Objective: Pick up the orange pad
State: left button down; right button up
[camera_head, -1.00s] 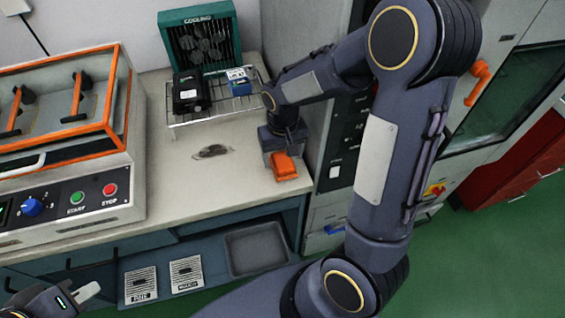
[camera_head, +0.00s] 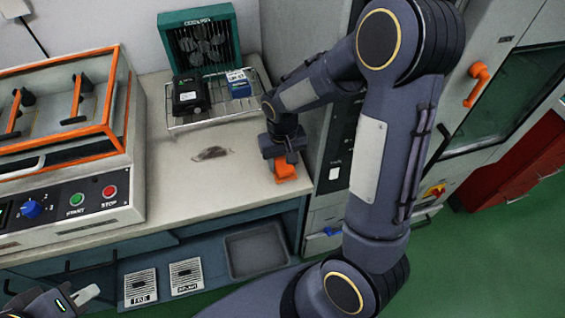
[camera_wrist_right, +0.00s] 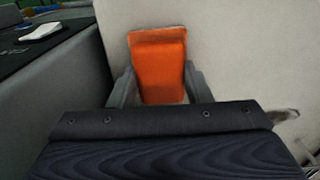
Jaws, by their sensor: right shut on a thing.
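The orange pad (camera_head: 286,171) is at the right end of the bench top, partly hidden under my right gripper (camera_head: 283,160) in the head view. In the right wrist view the orange pad (camera_wrist_right: 160,66) sits between the two fingers of my right gripper (camera_wrist_right: 158,88), which is shut on it from both sides. Whether the pad touches the bench is hard to tell. My left gripper (camera_head: 82,295) is at the lower left of the head view, away from the pad; its finger gap is not clear.
A wire rack (camera_head: 213,118) holds a black box (camera_head: 190,95) and a blue box (camera_head: 238,84) before the teal cooling fan (camera_head: 203,40). An orange-framed machine (camera_head: 65,150) stands left; a grey cabinet (camera_head: 338,170) stands close right.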

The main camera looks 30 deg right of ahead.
aim_at(282, 161)
jog(key=shift+r, duration=0.15)
jog(key=shift+r, duration=0.3)
notch_tip(282, 161, up, 2)
jog(key=shift+w+r, duration=0.1)
jog(key=shift+r, duration=0.1)
jog(key=s+a+r, duration=0.3)
jog(key=a+r, duration=0.2)
jog(key=a, duration=0.1)
jog(key=s+a+r, duration=0.2)
jog(key=a+r, duration=0.2)
jog(key=a, duration=0.3)
jog(key=shift+s+r, duration=0.4)
jog(key=shift+d, duration=0.1)
